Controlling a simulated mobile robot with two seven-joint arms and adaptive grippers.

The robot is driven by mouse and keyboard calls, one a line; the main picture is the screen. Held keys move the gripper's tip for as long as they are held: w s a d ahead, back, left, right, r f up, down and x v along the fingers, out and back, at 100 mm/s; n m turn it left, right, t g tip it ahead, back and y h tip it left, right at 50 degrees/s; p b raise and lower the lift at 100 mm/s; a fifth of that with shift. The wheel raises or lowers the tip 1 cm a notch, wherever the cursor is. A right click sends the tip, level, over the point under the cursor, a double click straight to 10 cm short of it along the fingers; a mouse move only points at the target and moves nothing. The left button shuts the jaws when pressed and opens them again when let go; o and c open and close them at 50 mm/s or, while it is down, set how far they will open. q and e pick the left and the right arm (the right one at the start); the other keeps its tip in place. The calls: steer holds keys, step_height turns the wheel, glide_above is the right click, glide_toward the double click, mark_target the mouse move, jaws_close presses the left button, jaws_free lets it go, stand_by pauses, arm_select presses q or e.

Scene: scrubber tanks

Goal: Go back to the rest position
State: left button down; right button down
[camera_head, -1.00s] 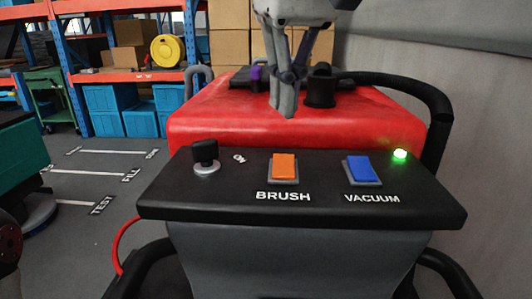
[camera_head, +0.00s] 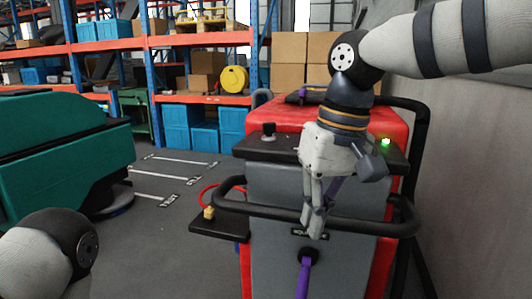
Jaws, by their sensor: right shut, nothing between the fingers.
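My right gripper (camera_head: 315,232) is shut and empty. It points down in front of the scrubber's grey rear face (camera_head: 275,185), and its fingertips overlap the black handlebar (camera_head: 270,211) in the picture; I cannot tell whether they touch. My right arm comes in from the upper right and hides part of the black control panel (camera_head: 285,152) and the red top (camera_head: 300,112). The black knob (camera_head: 268,130) and a lit green lamp (camera_head: 385,142) show on the panel. My left gripper is out of view; only a link of my left arm shows at the lower left.
A purple hose (camera_head: 303,278) leaves a black port below the handlebar. A teal machine (camera_head: 65,145) stands on the left. Shelves with blue bins (camera_head: 204,137) and cardboard boxes (camera_head: 287,77) stand behind. A grey wall (camera_head: 470,180) is close on the right. Marked floor lies between the machines.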

step_height(320, 180, down, 16)
steer(key=s+a+r+g+y, duration=0.1)
steer(key=s+a+g, duration=0.1)
steer(key=s+d+f+m+y, duration=0.1)
steer(key=s+f, duration=0.4)
steer(key=f, duration=0.2)
steer(key=s+d+f+m, duration=0.1)
steer(key=s+f, duration=0.3)
steer(key=f, duration=0.4)
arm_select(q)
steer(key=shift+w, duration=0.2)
arm_select(e)
steer(key=s+d+f+h, duration=0.1)
steer(key=s+d+f, duration=0.2)
steer(key=s+d, duration=0.2)
steer(key=s+d+f+m+h, duration=0.1)
steer(key=s+d+f, duration=0.2)
steer(key=s+d, duration=0.2)
steer(key=s+d+f+m+h, duration=0.1)
steer(key=s+d+f, duration=0.2)
steer(key=s, duration=0.7)
steer(key=shift+s+d+f+h, duration=0.2)
steer(key=shift+d+h, duration=0.2)
steer(key=shift+d, duration=0.6)
